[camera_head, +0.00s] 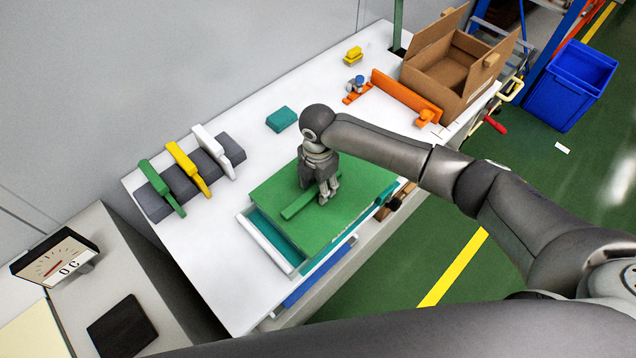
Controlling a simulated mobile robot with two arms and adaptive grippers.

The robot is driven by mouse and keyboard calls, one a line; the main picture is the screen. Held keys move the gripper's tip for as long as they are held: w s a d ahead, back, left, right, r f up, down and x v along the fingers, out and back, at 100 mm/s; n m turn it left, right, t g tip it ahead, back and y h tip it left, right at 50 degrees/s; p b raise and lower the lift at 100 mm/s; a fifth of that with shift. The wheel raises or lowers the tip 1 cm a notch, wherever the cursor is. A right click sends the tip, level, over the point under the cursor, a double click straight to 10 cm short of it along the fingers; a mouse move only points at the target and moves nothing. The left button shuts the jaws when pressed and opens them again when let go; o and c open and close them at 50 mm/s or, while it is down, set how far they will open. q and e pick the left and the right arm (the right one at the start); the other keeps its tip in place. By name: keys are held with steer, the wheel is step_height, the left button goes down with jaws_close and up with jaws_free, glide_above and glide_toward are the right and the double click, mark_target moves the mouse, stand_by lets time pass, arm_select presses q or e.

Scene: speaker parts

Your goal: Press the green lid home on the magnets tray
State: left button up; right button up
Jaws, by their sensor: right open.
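The green lid (345,217) lies over the magnets tray (272,243) on the white table. The lid is a flat square with a raised green bar (301,204) across its top. The tray's teal inside and white rim show along the lid's left side, so the lid looks offset to the right of the tray. My right gripper (325,196) points down over the lid, close to the right end of the bar. It is open; whether its fingers touch the bar or lid I cannot tell. My left gripper is not in view.
A teal block (281,119) lies behind the lid. A grey rack (189,185) with green, yellow and white clamp-like pieces stands at the left. An orange fixture (405,97) and an open cardboard box (446,66) are at the back right. A blue bin (567,88) stands on the floor.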

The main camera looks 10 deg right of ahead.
step_height(320, 180, up, 12)
stand_by(0.4)
steer(key=shift+f, duration=0.1)
